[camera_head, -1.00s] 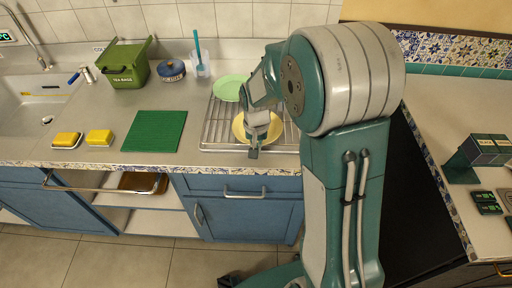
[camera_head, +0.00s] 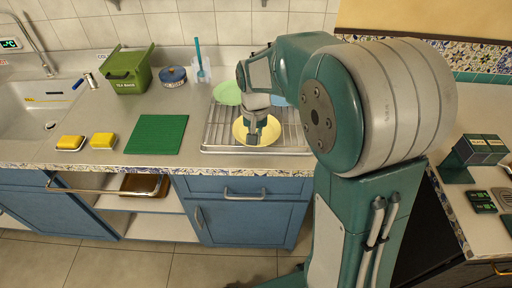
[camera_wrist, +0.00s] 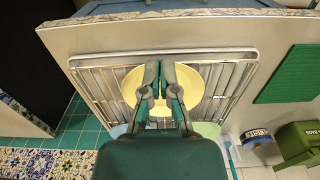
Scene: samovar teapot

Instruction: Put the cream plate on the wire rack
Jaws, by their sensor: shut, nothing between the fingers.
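The cream plate (camera_head: 270,132) lies on the wire rack (camera_head: 213,140), toward the rack's front. The plate also shows in the wrist view (camera_wrist: 131,84), behind my fingers, with bars of the rack (camera_wrist: 92,85) around it. My gripper (camera_head: 252,142) is shut and empty, pointing down over the plate's middle. In the wrist view its two fingertips (camera_wrist: 164,66) are close together in front of the plate. My fingers hide part of the plate, and I cannot tell the exact gap between them.
A light green plate (camera_head: 227,94) and a light blue plate (camera_head: 279,101) are at the back of the rack. Left stand a green mat (camera_head: 156,134), yellow sponges (camera_head: 102,140), a green tea bin (camera_head: 124,72), a blue pot (camera_head: 173,77) and a cup with a blue utensil (camera_head: 201,70).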

